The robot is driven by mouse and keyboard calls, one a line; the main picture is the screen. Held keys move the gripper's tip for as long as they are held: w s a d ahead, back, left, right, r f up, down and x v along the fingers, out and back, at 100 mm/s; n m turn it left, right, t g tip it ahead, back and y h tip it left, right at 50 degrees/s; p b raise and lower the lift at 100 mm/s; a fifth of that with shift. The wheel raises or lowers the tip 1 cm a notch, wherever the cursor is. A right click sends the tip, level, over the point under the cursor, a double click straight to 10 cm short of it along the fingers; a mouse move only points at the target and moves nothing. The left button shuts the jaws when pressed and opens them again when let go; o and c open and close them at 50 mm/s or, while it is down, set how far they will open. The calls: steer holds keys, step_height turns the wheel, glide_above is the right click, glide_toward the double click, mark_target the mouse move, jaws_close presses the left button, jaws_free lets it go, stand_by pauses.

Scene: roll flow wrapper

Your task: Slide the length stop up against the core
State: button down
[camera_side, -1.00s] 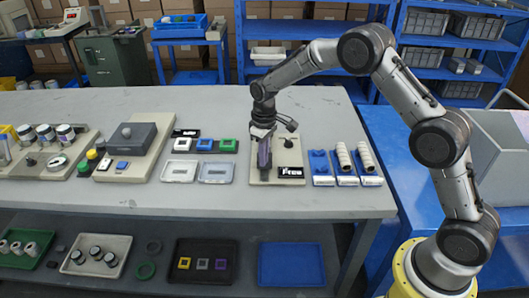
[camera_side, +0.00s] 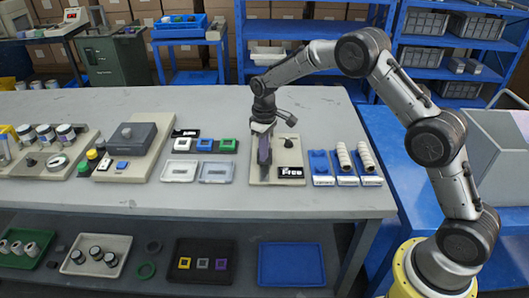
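My gripper (camera_side: 265,157) points down over the left part of a beige base plate (camera_side: 291,157) on the grey bench. Its fingers show as a dark, narrow shape; I cannot tell whether they are open or shut, or whether they touch anything. I cannot make out the length stop or a core on this plate; the gripper covers part of it. A small dark knob (camera_side: 288,143) and a black label with white lettering (camera_side: 290,172) are on the plate, right of the gripper.
Right of the plate, blue holders carry two white rolls (camera_side: 344,156) (camera_side: 366,156) and blue pieces (camera_side: 319,162). To the left are clear trays (camera_side: 216,180), small framed blocks (camera_side: 205,144) and a dark grey machine (camera_side: 131,136). The bench front is clear.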

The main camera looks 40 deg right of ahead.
steer(key=shift+s+f, duration=0.25)
steer(key=shift+f, duration=0.35)
steer(key=shift+w+d, duration=0.45)
stand_by(0.9)
steer(key=shift+r, duration=0.15)
steer(key=shift+s+r, duration=0.1)
steer(key=shift+r, duration=0.05)
steer(key=shift+w+r, duration=0.2)
steer(key=shift+r, duration=3.9)
